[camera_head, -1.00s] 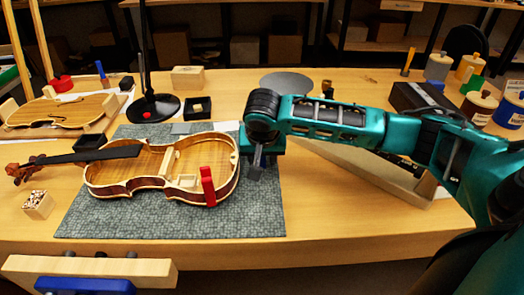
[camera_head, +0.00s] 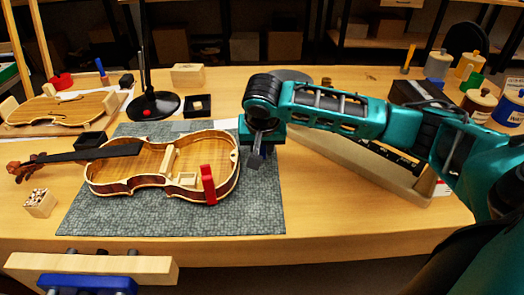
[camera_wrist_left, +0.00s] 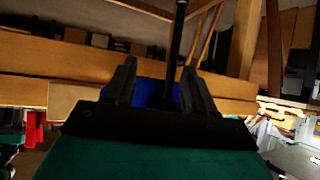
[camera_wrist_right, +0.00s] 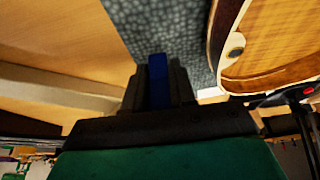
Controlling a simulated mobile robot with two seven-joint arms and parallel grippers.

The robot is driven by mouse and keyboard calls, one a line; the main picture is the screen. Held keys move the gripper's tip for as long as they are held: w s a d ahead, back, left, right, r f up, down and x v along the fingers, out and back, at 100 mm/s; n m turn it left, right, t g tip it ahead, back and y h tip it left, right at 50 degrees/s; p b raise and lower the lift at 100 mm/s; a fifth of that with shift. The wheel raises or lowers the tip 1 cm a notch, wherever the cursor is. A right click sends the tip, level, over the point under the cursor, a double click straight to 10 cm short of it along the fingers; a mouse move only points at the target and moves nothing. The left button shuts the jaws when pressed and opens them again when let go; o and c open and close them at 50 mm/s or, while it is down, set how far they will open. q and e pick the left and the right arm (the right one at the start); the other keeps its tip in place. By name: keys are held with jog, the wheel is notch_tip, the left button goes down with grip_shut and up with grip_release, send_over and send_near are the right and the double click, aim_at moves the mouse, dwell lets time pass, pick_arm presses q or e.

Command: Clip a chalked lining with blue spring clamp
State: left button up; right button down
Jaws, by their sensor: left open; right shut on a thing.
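The open violin body (camera_head: 140,175) lies on a grey mat, its neck pointing left. A red clamp (camera_head: 208,184) stands on its near right rim. The linings run along the inner edge of the ribs; I cannot make out a chalk mark. My right gripper (camera_head: 256,160) is just right of the violin's right end, above the mat. In the right wrist view it is shut on the blue spring clamp (camera_wrist_right: 158,78), with the violin's rounded end to the right, apart from it. My left gripper (camera_wrist_left: 155,80) is open and appears empty, outside the head view; something blue shows behind its fingers.
A bench vise with a blue part (camera_head: 85,283) is at the front left. A small box of pegs (camera_head: 40,203) stands left of the mat (camera_head: 262,215). A lamp base (camera_head: 153,105) and black trays (camera_head: 197,105) stand behind the violin. The front right of the bench is clear.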

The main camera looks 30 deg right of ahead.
notch_tip(320, 180, up, 16)
jog(key=p, duration=0.3)
pick_arm(q)
jog(key=shift+s+a+r+y, duration=0.4)
jog(key=shift+s+a+r, duration=0.1)
jog(key=shift+a+r, duration=0.25)
jog(key=shift+f, duration=0.1)
jog(key=shift+c, duration=1.2)
jog(key=shift+a+f, duration=0.1)
jog(key=shift+a, duration=0.05)
pick_arm(e)
jog(key=s+a+f+n+y, duration=0.2)
jog(key=s+a+f+n, duration=0.4)
jog(key=a, duration=0.5)
jog(key=shift+s+f+t+y, duration=0.3)
jog(key=shift+s+f, duration=0.05)
jog(key=shift+f, duration=0.4)
